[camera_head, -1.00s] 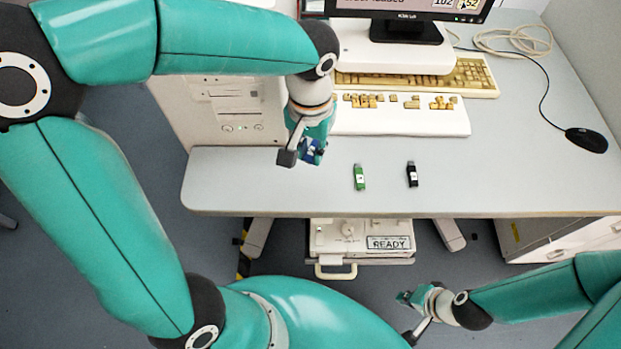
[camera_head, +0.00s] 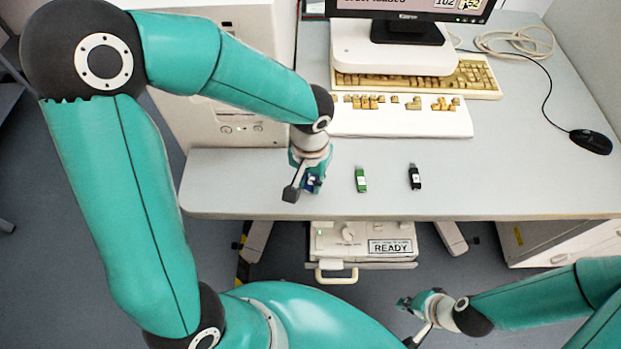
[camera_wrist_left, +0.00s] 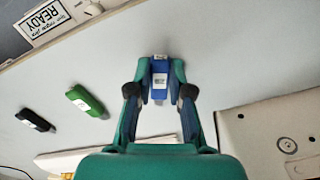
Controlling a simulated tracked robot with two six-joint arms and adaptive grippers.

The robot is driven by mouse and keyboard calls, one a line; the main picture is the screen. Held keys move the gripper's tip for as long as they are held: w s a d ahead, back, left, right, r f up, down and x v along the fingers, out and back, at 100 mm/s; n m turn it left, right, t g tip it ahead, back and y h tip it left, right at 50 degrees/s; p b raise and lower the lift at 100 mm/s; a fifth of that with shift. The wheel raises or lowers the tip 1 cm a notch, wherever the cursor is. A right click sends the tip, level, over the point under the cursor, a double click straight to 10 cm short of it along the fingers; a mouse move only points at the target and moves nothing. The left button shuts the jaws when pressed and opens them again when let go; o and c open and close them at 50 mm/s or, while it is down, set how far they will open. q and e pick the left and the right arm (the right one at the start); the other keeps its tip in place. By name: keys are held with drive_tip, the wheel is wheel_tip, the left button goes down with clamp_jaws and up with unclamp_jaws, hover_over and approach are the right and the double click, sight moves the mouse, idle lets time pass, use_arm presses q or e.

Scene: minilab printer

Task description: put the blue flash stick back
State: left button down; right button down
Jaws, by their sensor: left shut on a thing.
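The blue flash stick (camera_wrist_left: 159,82) is held between the fingertips of my left gripper (camera_wrist_left: 159,92) in the left wrist view. In the head view my left gripper (camera_head: 303,187) is low at the desk's front part, left of the green stick, and the blue stick (camera_head: 313,184) shows partly beside the finger. I cannot tell if the stick touches the desk. A green flash stick (camera_head: 361,179) and a black flash stick (camera_head: 414,177) lie on the desk, in a row to the right. My right gripper (camera_head: 412,318) hangs in front of the desk at lower right; its fingers look apart and empty.
The grey desk (camera_head: 510,170) has free room around the sticks. Behind them are a white panel with loose keys (camera_head: 400,122), a keyboard (camera_head: 475,78) and a monitor (camera_head: 405,28). A white computer case (camera_head: 220,110) stands at left. A drawer unit marked READY (camera_head: 362,243) is below.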

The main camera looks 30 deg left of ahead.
use_arm(q)
drive_tip(key=shift+f, duration=0.2)
drive_tip(key=shift+s+f+b, duration=0.4)
drive_tip(key=shift+f+b, duration=0.1)
drive_tip(key=shift+b, duration=0.3)
drive_tip(key=c, duration=1.1)
unclamp_jaws()
drive_tip(key=shift+w, duration=0.1)
drive_tip(key=shift+c, duration=0.2)
drive_tip(key=shift+o, duration=0.4)
drive_tip(key=shift+w+f, duration=0.15)
drive_tip(key=shift+w, duration=0.05)
drive_tip(key=shift+r, duration=0.25)
